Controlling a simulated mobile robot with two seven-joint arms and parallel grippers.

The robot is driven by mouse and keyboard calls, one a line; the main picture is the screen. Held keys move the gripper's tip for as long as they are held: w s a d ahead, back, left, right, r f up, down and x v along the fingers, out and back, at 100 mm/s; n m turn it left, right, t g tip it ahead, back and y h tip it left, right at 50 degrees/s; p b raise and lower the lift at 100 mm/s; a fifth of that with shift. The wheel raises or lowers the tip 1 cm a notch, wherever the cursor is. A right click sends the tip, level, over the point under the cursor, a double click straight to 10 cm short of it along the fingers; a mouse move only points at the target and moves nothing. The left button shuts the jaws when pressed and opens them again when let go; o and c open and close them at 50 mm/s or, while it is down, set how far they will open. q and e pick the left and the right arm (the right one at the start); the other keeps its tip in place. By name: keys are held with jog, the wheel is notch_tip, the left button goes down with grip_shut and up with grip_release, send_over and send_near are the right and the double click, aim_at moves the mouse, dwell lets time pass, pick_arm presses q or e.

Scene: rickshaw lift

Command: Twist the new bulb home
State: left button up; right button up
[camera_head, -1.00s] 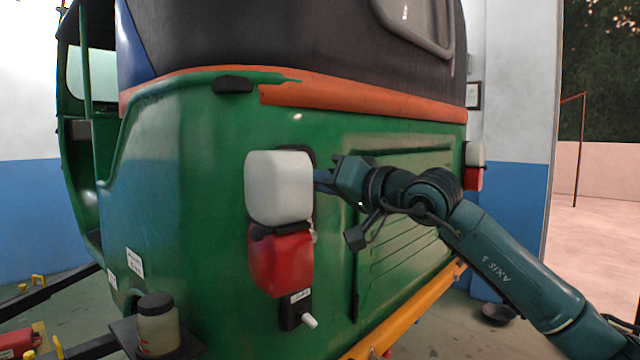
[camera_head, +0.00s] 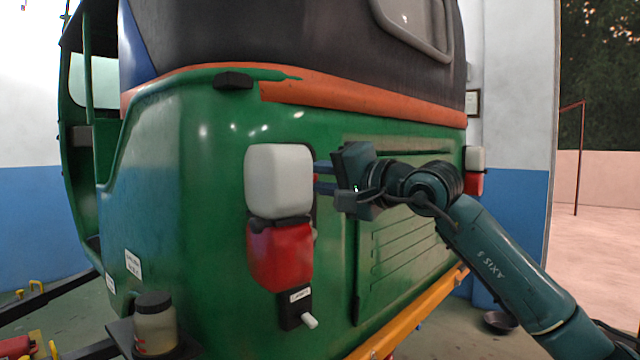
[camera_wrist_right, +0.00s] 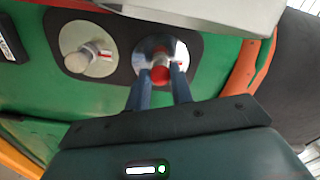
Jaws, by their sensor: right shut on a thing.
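My right gripper (camera_wrist_right: 163,84) comes in from the right in the head view, and its fingers (camera_head: 322,178) reach behind the white lamp cover (camera_head: 278,180). In the right wrist view its two fingers are shut on a red bulb (camera_wrist_right: 160,75), which sits at a round metallic socket in a dark backing plate (camera_wrist_right: 118,30). How deep the bulb sits cannot be told. A second, pale bulb (camera_wrist_right: 100,55) sits in the socket to the left, apart from the fingers. The head view hides both bulbs behind the cover. My left gripper is not in view.
A red lamp cover (camera_head: 281,257) hangs below the white one on the green rickshaw body (camera_head: 215,220). The white cover also crosses the top of the wrist view (camera_wrist_right: 210,12). A jar (camera_head: 155,325) stands at the lower left. An orange bumper (camera_head: 405,322) runs below.

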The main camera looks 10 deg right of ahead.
jog(key=shift+m, duration=0.3)
jog(key=o, duration=0.8)
jog(key=shift+w+m, duration=0.1)
jog(key=shift+m, duration=0.2)
jog(key=shift+c, duration=0.6)
jog(key=shift+s+d+f+b, duration=0.1)
jog(key=shift+s+d+b, duration=0.15)
jog(key=shift+b, duration=0.15)
jog(key=b+v, duration=0.3)
jog(key=v, duration=0.4)
jog(key=shift+s, duration=0.15)
